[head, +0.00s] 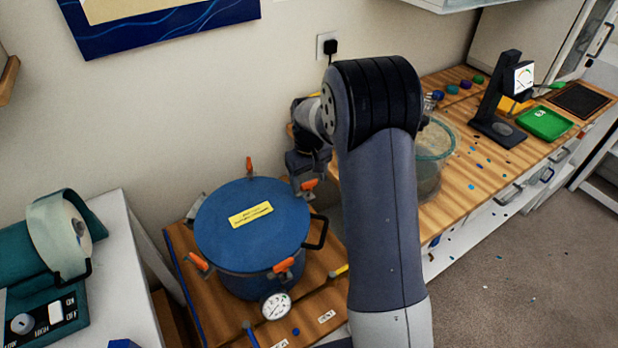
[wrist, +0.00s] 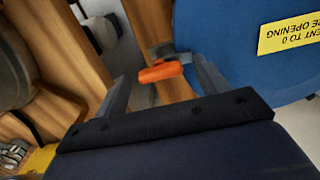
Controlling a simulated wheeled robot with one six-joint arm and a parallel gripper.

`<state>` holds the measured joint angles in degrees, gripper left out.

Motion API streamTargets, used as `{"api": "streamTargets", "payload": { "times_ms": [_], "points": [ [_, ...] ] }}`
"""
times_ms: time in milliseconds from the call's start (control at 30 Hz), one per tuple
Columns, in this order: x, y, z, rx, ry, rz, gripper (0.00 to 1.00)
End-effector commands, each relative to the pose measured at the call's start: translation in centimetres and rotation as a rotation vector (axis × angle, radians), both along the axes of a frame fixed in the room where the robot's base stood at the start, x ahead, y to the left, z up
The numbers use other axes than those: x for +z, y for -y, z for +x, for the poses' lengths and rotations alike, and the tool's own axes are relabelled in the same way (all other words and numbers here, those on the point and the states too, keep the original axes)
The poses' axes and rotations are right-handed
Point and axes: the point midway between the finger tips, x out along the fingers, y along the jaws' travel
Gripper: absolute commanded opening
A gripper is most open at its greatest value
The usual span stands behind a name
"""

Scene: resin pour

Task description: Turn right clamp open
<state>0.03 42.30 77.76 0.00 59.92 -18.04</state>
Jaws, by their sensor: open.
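A blue pressure pot (head: 252,259) with a blue lid (head: 230,200) and yellow label stands on the wooden bench. Clamps with orange handles sit around its rim. The right clamp (head: 309,184) is at the lid's right edge, partly hidden behind my arm and gripper. My gripper (head: 303,184) is at this clamp. In the wrist view, the orange handle of the right clamp (wrist: 160,72) lies between my two open fingers, just beyond or level with their tips; contact cannot be told. The blue lid (wrist: 225,45) is close beside the right-hand finger.
Other clamps sit at the back (head: 249,165), left (head: 198,262) and front (head: 284,265) of the rim. A pressure gauge (head: 276,306) is at the pot's front. A clear container (head: 436,145) stands behind my arm. A teal machine (head: 45,260) is at left.

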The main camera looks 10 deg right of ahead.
Motion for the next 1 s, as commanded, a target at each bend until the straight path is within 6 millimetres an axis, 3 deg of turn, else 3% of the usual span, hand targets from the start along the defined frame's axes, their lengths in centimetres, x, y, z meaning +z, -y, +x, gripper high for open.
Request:
{"api": "streamTargets", "payload": {
  "times_ms": [567,1000],
  "points": [
    [0.04,0.0,0.0,0.0,0.0,0.0,0.26],
    [0.01,0.0,0.01,-0.094,0.0,0.0,0.24]
  ]
}}
